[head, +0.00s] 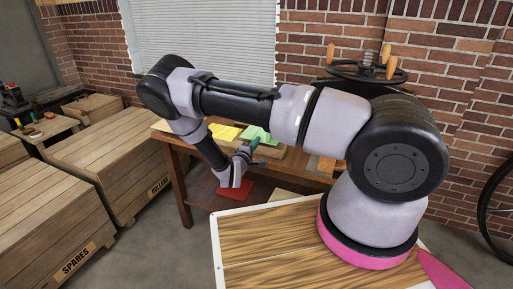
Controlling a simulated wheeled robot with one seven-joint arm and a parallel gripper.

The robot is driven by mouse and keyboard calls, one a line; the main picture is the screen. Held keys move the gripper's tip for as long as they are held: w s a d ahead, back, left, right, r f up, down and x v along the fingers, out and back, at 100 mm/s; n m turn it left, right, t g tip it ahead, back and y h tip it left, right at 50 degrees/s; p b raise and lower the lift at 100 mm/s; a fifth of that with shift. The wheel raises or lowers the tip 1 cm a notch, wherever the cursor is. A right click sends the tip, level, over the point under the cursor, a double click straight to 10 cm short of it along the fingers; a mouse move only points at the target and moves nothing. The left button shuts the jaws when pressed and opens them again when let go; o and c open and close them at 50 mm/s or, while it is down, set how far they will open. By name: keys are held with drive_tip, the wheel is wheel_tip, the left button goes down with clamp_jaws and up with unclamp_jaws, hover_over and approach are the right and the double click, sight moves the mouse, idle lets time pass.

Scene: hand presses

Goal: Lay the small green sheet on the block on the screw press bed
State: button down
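A small green sheet (256,132) lies at the back of the wooden table, just beyond my gripper. My gripper (257,146) is at the end of the bent arm, close to the near edge of the green sheet. Its fingers are small and partly hidden, so I cannot tell whether they are open or touching the sheet. The screw press shows its dark handwheel (362,73) with upright wooden handles at the back right. The press bed and the block on it are mostly hidden behind my arm.
A yellow sheet (225,132) lies left of the green one. A red sheet (234,193) lies lower, under my wrist. Wooden crates (58,205) stand on the left. Grey floor lies between the crates and the table. A brick wall closes the back.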

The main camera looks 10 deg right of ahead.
drive_tip(key=r+v, duration=0.3)
drive_tip(key=v, duration=1.9)
idle(0.8)
drive_tip(key=w+d+r+m+g+h, duration=0.1)
drive_tip(key=w+d+r, duration=0.5)
drive_tip(key=d, duration=0.4)
drive_tip(key=w+d+r+m+g+h, duration=0.2)
drive_tip(key=w+d+r, duration=0.4)
drive_tip(key=w+d, duration=0.2)
drive_tip(key=d, duration=0.2)
drive_tip(key=shift+w+d+g+h, duration=0.15)
drive_tip(key=shift+d+g+h, duration=0.15)
drive_tip(key=shift+d, duration=0.05)
